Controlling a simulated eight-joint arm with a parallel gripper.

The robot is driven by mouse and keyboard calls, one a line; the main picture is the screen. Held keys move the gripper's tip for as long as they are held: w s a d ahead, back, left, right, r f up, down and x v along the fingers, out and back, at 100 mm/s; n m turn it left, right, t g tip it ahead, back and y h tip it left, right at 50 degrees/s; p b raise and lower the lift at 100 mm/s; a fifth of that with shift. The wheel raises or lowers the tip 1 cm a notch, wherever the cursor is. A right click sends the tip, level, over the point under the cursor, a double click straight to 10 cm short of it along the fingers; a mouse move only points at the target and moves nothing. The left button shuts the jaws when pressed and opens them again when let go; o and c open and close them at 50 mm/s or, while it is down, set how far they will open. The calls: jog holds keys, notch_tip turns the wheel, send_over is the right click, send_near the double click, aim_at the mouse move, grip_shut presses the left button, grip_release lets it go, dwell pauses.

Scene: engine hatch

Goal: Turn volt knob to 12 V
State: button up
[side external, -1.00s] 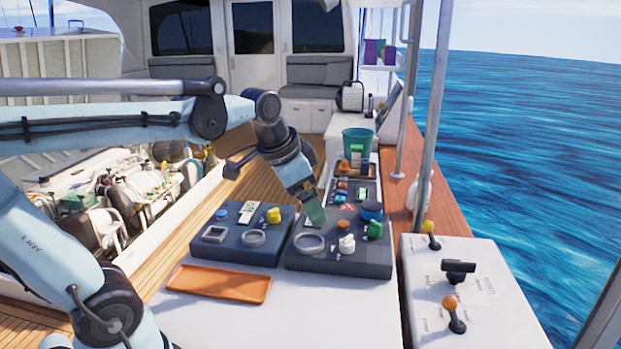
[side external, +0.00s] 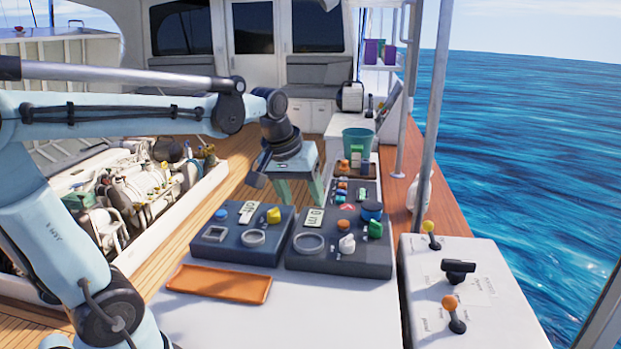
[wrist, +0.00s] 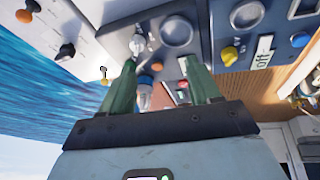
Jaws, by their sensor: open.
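Two dark control boxes stand side by side on the white bench. The left box (side external: 228,251) has a yellow knob (side external: 273,215), a blue knob (side external: 221,214) and a display (side external: 247,211); in the wrist view the display (wrist: 262,50) reads "off". The right box (side external: 335,263) has a white knob (side external: 346,244), a green knob (side external: 375,230), a blue knob (side external: 371,209) and a display (side external: 314,217). I cannot read which knob is marked volt. My gripper (side external: 298,200) is open and empty, its green fingers pointing down behind the boxes. The fingertips (wrist: 160,66) also show in the wrist view.
An orange tray (side external: 219,283) lies in front of the left box. A lever panel (side external: 470,297) stands at the right. A teal bucket (side external: 357,143) stands behind the boxes. The open engine hatch is at the left.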

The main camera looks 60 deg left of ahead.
jog(key=w+a+n+g, duration=0.1)
jog(key=w+a+n, duration=0.15)
jog(key=a, duration=0.25)
jog(key=w+a+n+g, duration=0.1)
jog(key=a+n, duration=0.3)
jog(key=a, duration=0.1)
jog(key=n+g+h, duration=0.1)
jog(key=n+g, duration=0.1)
jog(key=n, duration=0.2)
send_over(273, 210)
notch_tip(273, 210, down, 2)
notch_tip(273, 210, down, 12)
jog(key=shift+r, duration=0.1)
jog(key=c, duration=1)
